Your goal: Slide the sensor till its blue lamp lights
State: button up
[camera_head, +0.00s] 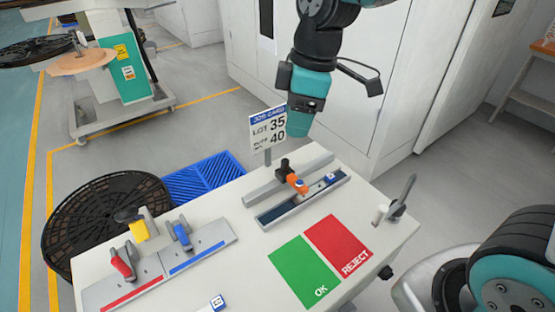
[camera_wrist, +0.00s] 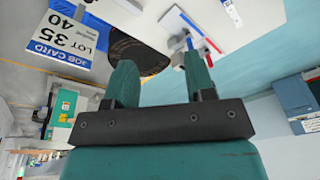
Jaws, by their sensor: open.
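What looks like the sensor is a small orange and black block (camera_head: 297,184) on a dark blue slotted rail (camera_head: 270,214) at the back of the white bench. A small blue and white piece (camera_head: 331,177) sits farther right on that rail. I cannot make out a lit blue lamp on the sensor. My gripper (camera_head: 298,125) is above and behind the bench, near the job card and apart from the sensor. In the wrist view my gripper (camera_wrist: 162,80) shows two teal fingers spread, with nothing between them. The sensor cannot be made out there.
A job card (camera_head: 268,130) stands upright behind the rail, close to my gripper. Red and blue-handled clamps (camera_head: 180,235) are on the bench's left. Green OK (camera_head: 305,272) and red REJECT (camera_head: 338,243) pads lie in front. A grey lever (camera_head: 403,195) stands at the right.

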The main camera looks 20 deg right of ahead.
aim_at(286, 160)
jog(key=w+d+f+n+h+p, duration=0.1)
jog(key=w+d+f+n, duration=0.1)
jog(key=w+f+n, duration=0.35)
jog(key=w+d+f+n+h+p, duration=0.1)
jog(key=w+f+n, duration=0.1)
jog(key=w, duration=0.6)
jog(key=f+p, duration=0.1)
jog(key=f, duration=0.4)
jog(key=f+p, duration=0.1)
jog(key=f, duration=0.5)
jog(key=f+p, duration=0.1)
jog(key=f, duration=0.5)
jog(key=shift+w+f, duration=0.25)
grip_shut()
jog(key=shift+d, duration=0.1)
